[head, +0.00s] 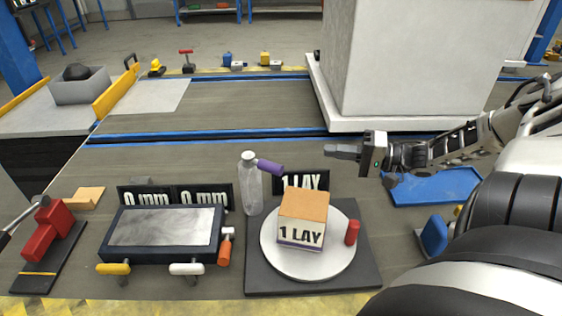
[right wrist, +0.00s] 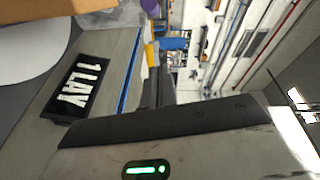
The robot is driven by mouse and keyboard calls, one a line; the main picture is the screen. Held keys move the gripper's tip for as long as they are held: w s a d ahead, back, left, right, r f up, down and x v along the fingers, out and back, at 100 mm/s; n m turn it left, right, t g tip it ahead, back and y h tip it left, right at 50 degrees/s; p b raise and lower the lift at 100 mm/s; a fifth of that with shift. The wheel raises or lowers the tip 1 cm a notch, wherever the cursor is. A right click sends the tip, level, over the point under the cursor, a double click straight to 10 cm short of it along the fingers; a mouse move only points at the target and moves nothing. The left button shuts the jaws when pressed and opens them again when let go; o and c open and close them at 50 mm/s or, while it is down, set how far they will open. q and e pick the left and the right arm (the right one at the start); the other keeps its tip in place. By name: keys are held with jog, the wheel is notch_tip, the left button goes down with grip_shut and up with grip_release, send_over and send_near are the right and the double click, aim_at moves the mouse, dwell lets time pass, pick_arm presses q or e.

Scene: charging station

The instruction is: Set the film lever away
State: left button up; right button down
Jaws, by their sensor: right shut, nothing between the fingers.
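A clear film roll (head: 250,186) stands upright behind the turntable, with a purple lever (head: 269,166) at its upper right side, pointing right and slightly down. Part of the purple lever also shows at the top edge of the right wrist view (right wrist: 149,7). My right gripper (head: 332,152) is shut and empty, in the air to the right of the lever and apart from it. Its fingers point left. A box (head: 303,206) marked "1 LAY" sits on the round white turntable plate (head: 290,265). My left gripper is not in view.
A black "1 LAY" sign (head: 318,180) stands behind the box; it also shows in the right wrist view (right wrist: 76,88). A red post (head: 352,232) stands at the plate's right. A dark framed panel (head: 160,250) lies left. A large white block (head: 400,125) stands behind my right gripper.

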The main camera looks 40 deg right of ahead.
aim_at(266, 166)
jog(key=shift+s, duration=0.1)
